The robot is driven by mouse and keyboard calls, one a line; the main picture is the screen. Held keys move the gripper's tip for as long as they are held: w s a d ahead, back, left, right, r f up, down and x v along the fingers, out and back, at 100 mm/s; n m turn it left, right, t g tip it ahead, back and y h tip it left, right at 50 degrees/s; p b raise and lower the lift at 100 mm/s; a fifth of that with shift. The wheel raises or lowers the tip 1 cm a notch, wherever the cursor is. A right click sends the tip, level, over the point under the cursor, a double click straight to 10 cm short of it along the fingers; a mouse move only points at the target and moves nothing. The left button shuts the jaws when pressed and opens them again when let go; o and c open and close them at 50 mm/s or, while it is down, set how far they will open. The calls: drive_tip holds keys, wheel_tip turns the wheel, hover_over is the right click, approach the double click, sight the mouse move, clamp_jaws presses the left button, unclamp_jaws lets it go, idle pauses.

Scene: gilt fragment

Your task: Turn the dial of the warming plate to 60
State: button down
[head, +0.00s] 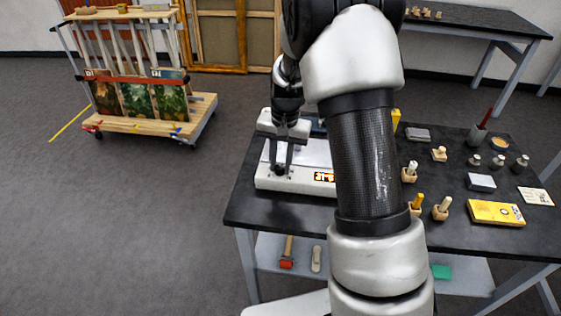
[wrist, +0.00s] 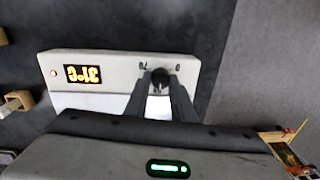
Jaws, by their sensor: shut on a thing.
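The warming plate (head: 299,184) is a pale flat box at the left end of the black table, and its front panel shows in the wrist view (wrist: 120,60). Its lit orange display (wrist: 83,74) sits left of the dial there; its digits are too small to read surely. The dial (wrist: 160,76) is a small dark knob on the panel. My gripper (head: 279,168) points down at the panel, and its two fingers (wrist: 161,80) are shut on the dial, one on each side. The dial's pointer and scale are mostly hidden.
The black table (head: 455,228) also holds wooden blocks with handled tools, a yellow box (head: 496,212), small jars (head: 497,162) and a cup with a brush (head: 477,135) to the right. A shelf below holds a red-headed tool (head: 287,252). A wooden cart (head: 145,118) stands at left; the floor between is clear.

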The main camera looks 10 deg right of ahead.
sight(281, 170)
drive_tip(key=m+p, duration=0.1)
drive_tip(key=m, duration=0.5)
drive_tip(key=shift+r+p, duration=0.15)
drive_tip(key=shift+p, duration=0.25)
drive_tip(key=m+p, duration=0.2)
drive_tip(key=m, duration=0.4)
drive_tip(key=shift+h, duration=0.4)
drive_tip(key=shift+p, duration=0.3)
drive_tip(key=c, duration=1.8)
unclamp_jaws()
drive_tip(key=shift+s, duration=0.1)
wheel_tip(281, 170, up, 17)
drive_tip(key=s+p, duration=0.1)
drive_tip(key=shift+s+r, duration=0.1)
